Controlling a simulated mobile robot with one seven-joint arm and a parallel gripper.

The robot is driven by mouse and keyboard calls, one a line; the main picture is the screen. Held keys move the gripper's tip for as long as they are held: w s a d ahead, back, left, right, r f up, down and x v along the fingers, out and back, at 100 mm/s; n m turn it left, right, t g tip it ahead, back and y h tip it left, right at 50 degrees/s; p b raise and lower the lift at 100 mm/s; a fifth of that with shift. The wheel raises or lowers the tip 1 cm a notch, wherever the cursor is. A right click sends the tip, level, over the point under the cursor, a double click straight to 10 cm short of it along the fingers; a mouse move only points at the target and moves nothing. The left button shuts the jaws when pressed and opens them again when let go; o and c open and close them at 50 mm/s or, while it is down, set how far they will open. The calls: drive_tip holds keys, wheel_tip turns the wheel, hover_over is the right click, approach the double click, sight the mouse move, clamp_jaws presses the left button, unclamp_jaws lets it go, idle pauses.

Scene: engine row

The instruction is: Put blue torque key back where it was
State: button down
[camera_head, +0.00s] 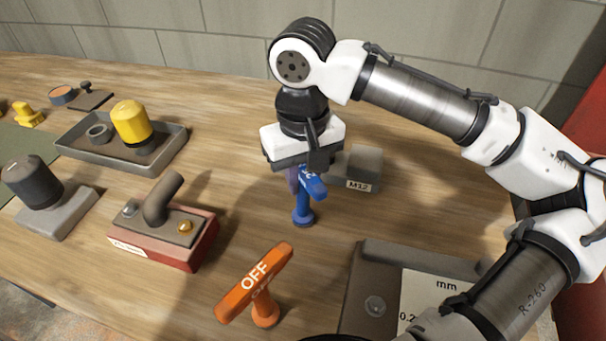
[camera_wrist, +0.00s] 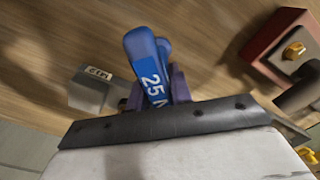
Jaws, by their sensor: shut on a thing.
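The blue torque key (camera_head: 303,207) is upright under my gripper (camera_head: 304,180) in the head view. It has a T-shaped handle with white lettering and a round foot. My gripper is shut on the handle, and its dark purple fingers partly hide it. In the wrist view the key (camera_wrist: 150,65) shows "25 N" on its handle between the fingers (camera_wrist: 152,90). I cannot tell whether its foot touches the table. A grey block labelled M12 (camera_head: 363,168) stands just right of and behind the key.
An orange OFF key (camera_head: 263,290) stands in front of my gripper. A red-based fixture (camera_head: 180,240) is to the left, with a grey tray (camera_head: 70,145) holding a yellow-capped part behind it. A dark plate with an mm card (camera_head: 375,280) lies at front right. Wooden table (camera_head: 230,110) is clear behind.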

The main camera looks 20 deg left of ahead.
drive_tip(key=shift+f, duration=0.2)
drive_tip(key=c, duration=1.3)
unclamp_jaws()
drive_tip(key=shift+o, duration=0.2)
wheel_tip(320, 180, up, 12)
drive_tip(key=shift+r+b, duration=0.1)
drive_tip(key=shift+b, duration=0.35)
